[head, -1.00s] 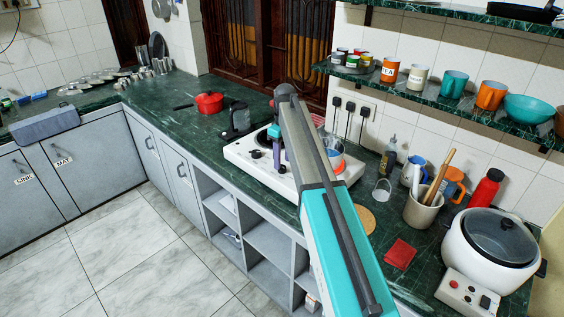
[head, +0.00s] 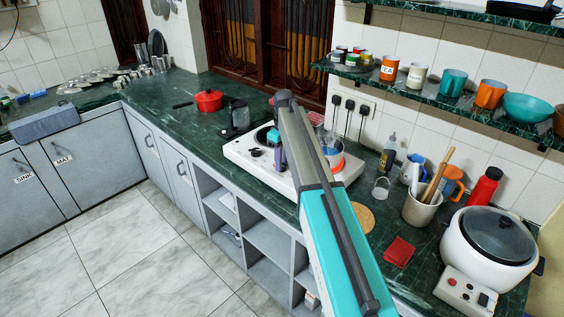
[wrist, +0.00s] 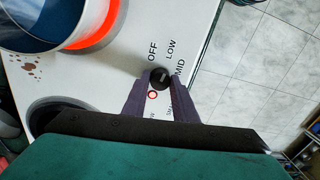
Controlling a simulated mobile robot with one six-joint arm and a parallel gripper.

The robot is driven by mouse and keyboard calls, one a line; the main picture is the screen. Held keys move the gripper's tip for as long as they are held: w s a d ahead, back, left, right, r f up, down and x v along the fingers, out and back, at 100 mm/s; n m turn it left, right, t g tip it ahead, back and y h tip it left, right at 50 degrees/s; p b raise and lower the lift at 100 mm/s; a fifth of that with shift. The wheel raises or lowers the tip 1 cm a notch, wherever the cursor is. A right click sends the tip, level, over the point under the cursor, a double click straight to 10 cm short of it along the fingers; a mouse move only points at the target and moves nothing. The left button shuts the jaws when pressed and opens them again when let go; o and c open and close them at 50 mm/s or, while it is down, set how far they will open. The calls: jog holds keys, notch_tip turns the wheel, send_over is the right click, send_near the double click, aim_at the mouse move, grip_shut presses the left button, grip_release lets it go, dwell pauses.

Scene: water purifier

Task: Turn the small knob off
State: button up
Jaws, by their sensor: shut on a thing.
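The small black knob (wrist: 160,77) sits on the white stove panel in the wrist view, by the labels OFF, LOW and MID. My gripper (wrist: 160,84) has its two purple fingers on either side of the knob and is shut on it. The exact setting of the knob's pale mark is hard to tell. A burner beside it glows orange-red (wrist: 92,30) under a blue-lined pot (wrist: 45,20). In the head view my gripper (head: 280,158) is at the front of the white stove (head: 240,155), and my arm hides the small knob.
Another black knob (head: 256,153) is on the stove's left front. A dark blender-like jar (head: 239,115) and a red pan (head: 208,101) stand to the left. A metal-handled glass (head: 381,187) and a cork mat (head: 362,216) lie to the right.

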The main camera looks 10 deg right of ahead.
jog(key=shift+n, duration=0.4)
jog(key=n, duration=0.4)
jog(key=shift+w, duration=0.1)
jog(key=n, duration=0.5)
dwell(0.5)
jog(key=o, duration=1)
jog(key=shift+o, duration=0.2)
jog(key=shift+r, duration=0.1)
notch_tip(320, 180, up, 14)
jog(key=b, duration=0.3)
jog(key=shift+w, duration=0.35)
